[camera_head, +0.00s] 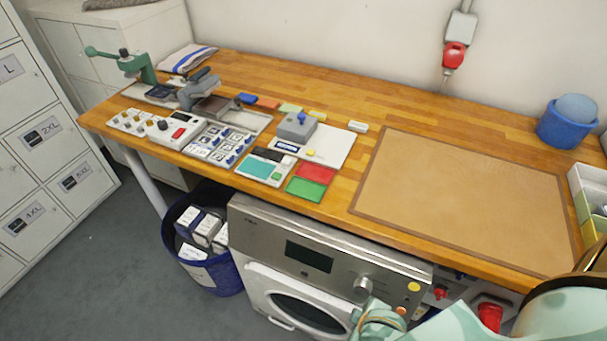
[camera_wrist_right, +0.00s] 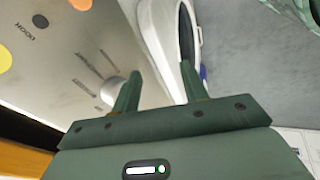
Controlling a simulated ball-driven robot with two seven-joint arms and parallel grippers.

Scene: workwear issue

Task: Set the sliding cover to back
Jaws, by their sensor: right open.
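On the wooden workbench (camera_head: 330,100), a brown cover-like panel (camera_head: 212,106) lies over a long grey tray (camera_head: 250,121) in the back-left cluster of devices. It looks like the sliding cover, but at this size I cannot tell its exact position along the tray. A grey lever device stands close to its left end. My right gripper (camera_wrist_right: 160,85) is open and empty in the right wrist view, in front of the washing machine's panel and dial. In the head view my right arm comes in at the bottom right, below the bench edge and far from the tray. My left gripper is not in view.
A brown mat (camera_head: 460,195) lies bare at right. The washing machine (camera_head: 320,262) stands under the front edge, beside a blue bin (camera_head: 222,274).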

